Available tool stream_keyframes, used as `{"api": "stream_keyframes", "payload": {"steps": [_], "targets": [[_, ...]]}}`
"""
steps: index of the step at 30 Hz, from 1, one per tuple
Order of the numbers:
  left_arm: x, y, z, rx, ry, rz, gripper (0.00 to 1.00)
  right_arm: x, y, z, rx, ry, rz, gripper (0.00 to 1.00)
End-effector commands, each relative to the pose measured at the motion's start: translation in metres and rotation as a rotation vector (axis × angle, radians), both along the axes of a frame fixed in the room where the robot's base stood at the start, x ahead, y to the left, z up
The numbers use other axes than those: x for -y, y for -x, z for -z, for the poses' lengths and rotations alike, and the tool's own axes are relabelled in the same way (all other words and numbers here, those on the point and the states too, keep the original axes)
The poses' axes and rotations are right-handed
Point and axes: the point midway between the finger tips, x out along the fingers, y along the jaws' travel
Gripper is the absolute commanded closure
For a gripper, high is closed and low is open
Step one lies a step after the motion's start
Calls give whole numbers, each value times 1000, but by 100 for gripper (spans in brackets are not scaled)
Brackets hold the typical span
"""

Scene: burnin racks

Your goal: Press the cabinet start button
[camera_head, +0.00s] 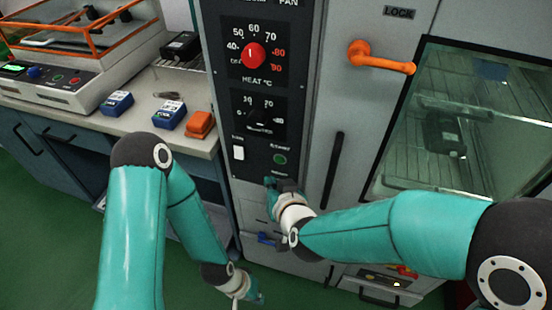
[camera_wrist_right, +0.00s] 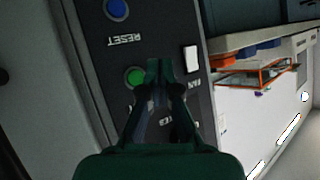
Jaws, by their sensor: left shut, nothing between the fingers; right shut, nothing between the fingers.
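The cabinet's dark control panel (camera_head: 262,170) carries a round green button (camera_head: 280,159), with a small label above it that looks like START. The green button also shows in the right wrist view (camera_wrist_right: 135,76), just left of my fingertips. My right gripper (camera_head: 271,183) is shut and empty, just below and left of the button in the head view. I cannot tell whether its tips touch the panel. A blue button (camera_wrist_right: 117,9) with a RESET label shows in the wrist view; the gripper hides it in the head view. My left gripper (camera_head: 252,299) is shut and empty, low over the floor.
A white switch (camera_head: 238,153) sits left of the green button, and a red heat knob (camera_head: 253,55) above. An orange door handle (camera_head: 380,58) juts out at the right. A bench (camera_head: 140,105) with blue and orange boxes stands at the left.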

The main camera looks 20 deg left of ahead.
Motion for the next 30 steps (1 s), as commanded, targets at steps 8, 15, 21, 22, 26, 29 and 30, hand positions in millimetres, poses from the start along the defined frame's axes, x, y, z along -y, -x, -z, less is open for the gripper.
{"api": "stream_keyframes", "payload": {"steps": [8,15,21,22,26,29,30], "targets": [[0,0,0,0,0,0,100,1,-30,1,0,1,1,100],[0,0,0,0,0,0,100,1,-38,0,1,1,0,100],[0,0,0,0,0,0,100,1,-38,0,1,1,0,100],[0,0,0,0,0,0,100,1,-38,0,1,1,-1,100],[0,0,0,0,0,0,100,1,-38,0,1,1,-2,100],[0,0,0,0,0,0,100,1,-38,0,0,1,-2,100],[0,0,0,0,0,0,100,1,-38,0,0,1,-2,100]]}}
